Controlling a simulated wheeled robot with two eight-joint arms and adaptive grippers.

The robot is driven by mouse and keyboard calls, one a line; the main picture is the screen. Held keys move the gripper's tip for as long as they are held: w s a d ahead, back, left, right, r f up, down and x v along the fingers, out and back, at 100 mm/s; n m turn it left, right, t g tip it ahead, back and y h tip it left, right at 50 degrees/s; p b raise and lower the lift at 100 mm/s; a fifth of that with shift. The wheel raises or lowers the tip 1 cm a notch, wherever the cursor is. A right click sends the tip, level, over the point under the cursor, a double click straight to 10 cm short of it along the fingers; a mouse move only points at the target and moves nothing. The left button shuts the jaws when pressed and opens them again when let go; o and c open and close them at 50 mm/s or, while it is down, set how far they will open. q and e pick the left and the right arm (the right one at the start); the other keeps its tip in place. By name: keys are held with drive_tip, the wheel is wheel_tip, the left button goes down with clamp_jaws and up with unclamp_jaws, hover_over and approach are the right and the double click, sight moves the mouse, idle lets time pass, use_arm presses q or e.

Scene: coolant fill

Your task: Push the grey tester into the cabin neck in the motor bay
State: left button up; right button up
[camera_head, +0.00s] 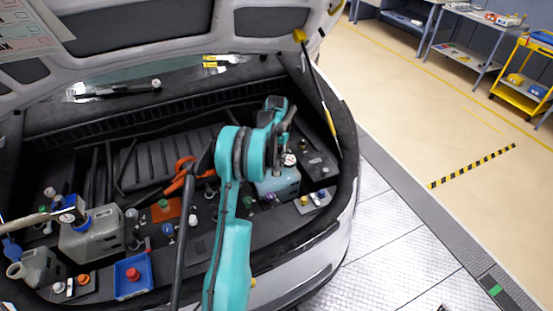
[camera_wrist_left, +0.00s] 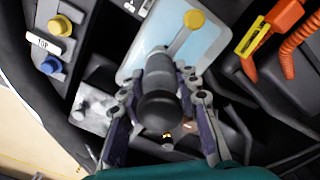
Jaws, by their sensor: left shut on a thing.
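The grey tester (camera_wrist_left: 158,68), with a dark rounded end towards the camera, stands between the fingers of my left gripper (camera_wrist_left: 162,128) in the left wrist view. The gripper is shut on it. Behind the tester is a pale blue tank (camera_wrist_left: 215,42) with a yellow cap (camera_wrist_left: 194,18). In the head view my left gripper (camera_head: 287,138) is over the pale blue tank (camera_head: 282,186) at the right of the motor bay. The tester's lower end and the cabin neck are hidden, so I cannot tell whether they touch. My right gripper is not in view.
A dark box (camera_head: 318,165) stands right of the tank. A grey tank (camera_head: 92,238) and a blue tray (camera_head: 132,278) with a red knob are at the bay's left. The raised hood hangs above.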

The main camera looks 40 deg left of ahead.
use_arm(q)
drive_tip(key=shift+f, duration=0.1)
drive_tip(key=m, duration=0.3)
drive_tip(key=shift+b, duration=0.35)
drive_tip(key=shift+m, duration=0.3)
drive_tip(key=shift+m, duration=0.4)
drive_tip(key=shift+m+b, duration=0.3)
drive_tip(key=shift+m, duration=0.7)
drive_tip(key=shift+m, duration=1.6)
drive_tip(key=o, duration=1)
drive_tip(key=shift+b, duration=0.3)
